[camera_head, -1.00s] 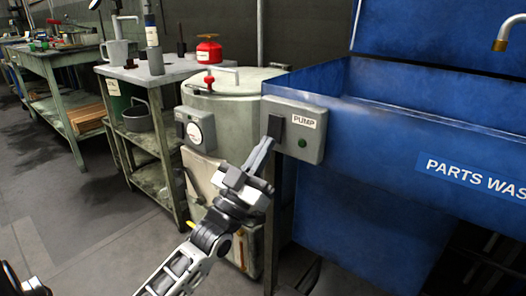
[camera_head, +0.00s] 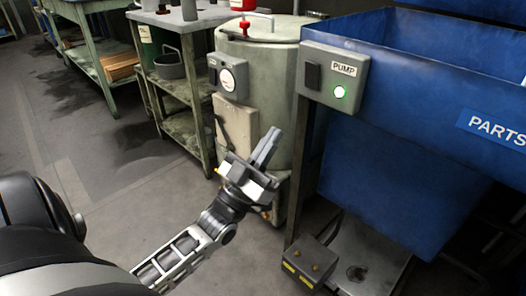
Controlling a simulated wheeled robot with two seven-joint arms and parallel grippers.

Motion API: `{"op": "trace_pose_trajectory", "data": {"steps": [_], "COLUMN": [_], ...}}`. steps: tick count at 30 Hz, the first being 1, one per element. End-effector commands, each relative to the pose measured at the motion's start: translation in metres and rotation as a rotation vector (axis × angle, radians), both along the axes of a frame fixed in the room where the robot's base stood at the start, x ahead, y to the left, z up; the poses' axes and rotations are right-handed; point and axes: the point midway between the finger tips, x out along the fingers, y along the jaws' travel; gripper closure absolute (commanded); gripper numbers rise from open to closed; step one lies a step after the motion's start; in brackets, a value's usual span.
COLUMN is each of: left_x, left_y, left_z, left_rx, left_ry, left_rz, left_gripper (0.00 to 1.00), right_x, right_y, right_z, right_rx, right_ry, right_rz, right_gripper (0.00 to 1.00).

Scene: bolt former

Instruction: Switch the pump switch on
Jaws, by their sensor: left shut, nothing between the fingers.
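The grey pump box (camera_head: 335,77) is fixed at the left end of the blue parts washer. It carries a "PUMP" label, a dark pump switch (camera_head: 313,77) on its left side and a brightly lit green light (camera_head: 340,92). My left gripper (camera_head: 271,138) is shut and empty, below and left of the box, clear of the switch, in front of the pale drum. My right gripper is not in view.
The blue parts washer (camera_head: 410,75) fills the right. The pale drum (camera_head: 270,75) with a gauge box (camera_head: 228,77) stands left of it. A small grey box (camera_head: 304,268) sits low beneath the washer. A shelf bench (camera_head: 185,88) stands farther left; the floor before it is clear.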

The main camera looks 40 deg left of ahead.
Motion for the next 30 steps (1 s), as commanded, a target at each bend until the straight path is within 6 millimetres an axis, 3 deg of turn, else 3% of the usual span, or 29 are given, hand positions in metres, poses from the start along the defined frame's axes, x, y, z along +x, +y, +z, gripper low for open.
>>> {"op": "trace_pose_trajectory", "data": {"steps": [7,24,27,30], "left_x": [-0.015,-0.016,-0.016,-0.016], "left_y": [0.001,0.002,0.002,0.002], "left_z": [-0.020,-0.021,-0.016,0.003], "left_rx": [0.001,0.001,0.001,0.001], "left_ry": [0.000,-0.001,-0.001,-0.002], "left_rz": [0.001,0.001,0.001,0.001], "left_gripper": [1.00,1.00,1.00,1.00], "right_x": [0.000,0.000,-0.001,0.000], "right_y": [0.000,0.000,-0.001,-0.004], "right_z": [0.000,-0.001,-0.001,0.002], "right_rx": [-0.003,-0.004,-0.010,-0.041], "right_ry": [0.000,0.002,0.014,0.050], "right_rz": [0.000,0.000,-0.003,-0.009], "right_gripper": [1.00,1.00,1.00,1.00]}}
